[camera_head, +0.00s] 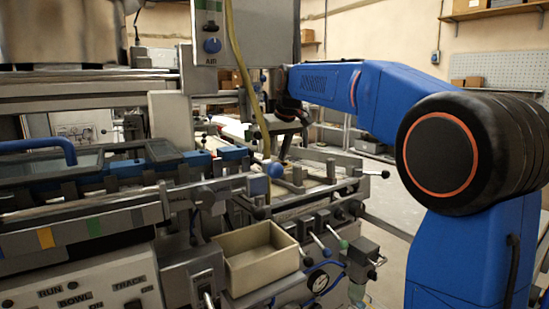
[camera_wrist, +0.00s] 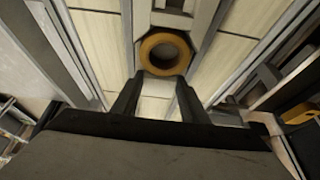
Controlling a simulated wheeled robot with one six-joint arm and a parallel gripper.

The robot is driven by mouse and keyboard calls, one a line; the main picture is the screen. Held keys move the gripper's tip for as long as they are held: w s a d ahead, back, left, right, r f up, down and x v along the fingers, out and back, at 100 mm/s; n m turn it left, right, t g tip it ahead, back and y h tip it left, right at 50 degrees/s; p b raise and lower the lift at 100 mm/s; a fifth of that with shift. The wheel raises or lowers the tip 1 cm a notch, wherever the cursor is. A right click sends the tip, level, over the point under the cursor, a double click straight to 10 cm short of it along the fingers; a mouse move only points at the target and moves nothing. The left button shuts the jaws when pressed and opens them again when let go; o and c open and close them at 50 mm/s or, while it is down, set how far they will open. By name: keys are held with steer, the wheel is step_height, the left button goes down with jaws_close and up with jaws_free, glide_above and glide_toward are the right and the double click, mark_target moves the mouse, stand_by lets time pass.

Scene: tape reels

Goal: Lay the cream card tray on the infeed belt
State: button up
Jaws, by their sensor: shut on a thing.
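My gripper (camera_head: 283,150) hangs over the machine bed near the middle of the head view, small and partly lost among machine parts. In the wrist view, the two dark fingers of my gripper (camera_wrist: 156,84) are shut on a pale piece, which looks like part of the cream card tray (camera_wrist: 156,106). Most of it is hidden by the fingers and the gripper body, and its tilt cannot be told. Beyond the fingertips are an orange-brown ring (camera_wrist: 165,53) and cream panels (camera_wrist: 225,60) between grey rails. Which panels belong to the infeed belt is unclear.
An open cream box (camera_head: 262,267), empty, stands at the machine's front. Levers and a gauge (camera_head: 319,281) are to its right. A grey control box (camera_head: 245,50) hangs beside my arm, with a yellow hose (camera_head: 233,40). Floor shows free at the right.

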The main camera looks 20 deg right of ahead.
steer(key=shift+f, duration=0.15)
steer(key=o, duration=1.2)
steer(key=v, duration=1.2)
steer(key=shift+s, duration=0.15)
